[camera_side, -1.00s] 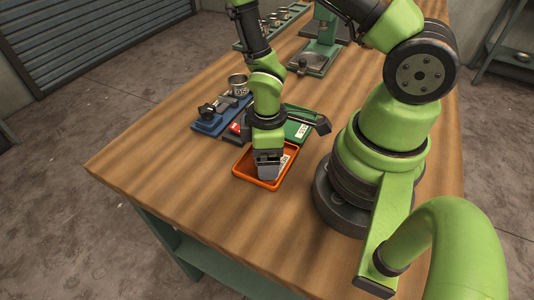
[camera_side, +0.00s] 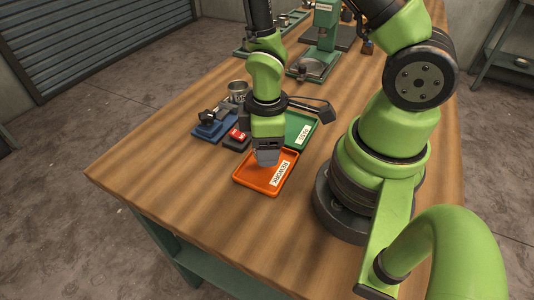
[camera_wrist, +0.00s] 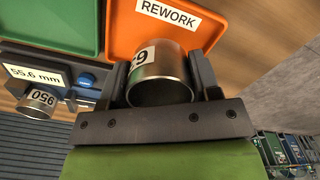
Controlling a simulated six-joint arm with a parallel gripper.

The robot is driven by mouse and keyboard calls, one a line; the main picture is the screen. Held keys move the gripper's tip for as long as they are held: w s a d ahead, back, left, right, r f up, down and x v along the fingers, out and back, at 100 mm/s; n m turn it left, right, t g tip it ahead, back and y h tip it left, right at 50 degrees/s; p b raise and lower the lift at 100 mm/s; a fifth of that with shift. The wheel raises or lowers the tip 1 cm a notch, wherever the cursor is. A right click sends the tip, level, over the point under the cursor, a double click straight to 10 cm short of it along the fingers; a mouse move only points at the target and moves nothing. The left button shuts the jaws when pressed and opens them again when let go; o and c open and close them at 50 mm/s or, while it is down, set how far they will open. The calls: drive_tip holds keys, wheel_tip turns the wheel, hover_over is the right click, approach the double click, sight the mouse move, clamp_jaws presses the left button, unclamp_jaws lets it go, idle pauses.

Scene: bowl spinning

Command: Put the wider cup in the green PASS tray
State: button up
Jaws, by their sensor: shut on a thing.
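My gripper (camera_wrist: 160,74) is shut on a metal cup (camera_wrist: 162,66) with a partly visible white number label. In the side view my gripper (camera_side: 267,158) is above the far edge of the orange REWORK tray (camera_side: 251,183); the held cup cannot be made out there. The REWORK tray (camera_wrist: 200,38) also shows beyond the cup in the wrist view. The green PASS tray (camera_side: 312,119) lies behind the REWORK tray, partly hidden by my arm; it also shows in the wrist view (camera_wrist: 60,22). A second metal cup (camera_side: 238,88), labelled 950 in the wrist view (camera_wrist: 38,101), stands near the blue fixture.
A blue fixture (camera_side: 212,127) and a small dark unit with a red part (camera_side: 237,139) stand left of my gripper. A display (camera_wrist: 35,76) reads 55.6 mm. A green press (camera_side: 320,50) stands farther back. The front left of the table is clear.

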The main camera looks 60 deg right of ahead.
sight(292, 131)
wheel_tip(292, 131, up, 5)
drive_tip(key=shift+d+r, duration=0.1)
drive_tip(key=shift+r, duration=0.1)
drive_tip(key=d+m, duration=0.2)
drive_tip(key=d, duration=0.2)
drive_tip(key=d+f+m, duration=0.1)
drive_tip(key=d+m, duration=0.1)
drive_tip(key=d, duration=0.2)
drive_tip(key=d+f+m, duration=0.1)
drive_tip(key=d+m, duration=0.1)
drive_tip(key=d, duration=0.3)
drive_tip(key=shift+f, duration=0.15)
drive_tip(key=shift+a+f, duration=0.1)
drive_tip(key=shift+f, duration=3.05)
drive_tip(key=shift+f, duration=0.25)
drive_tip(key=o, duration=1)
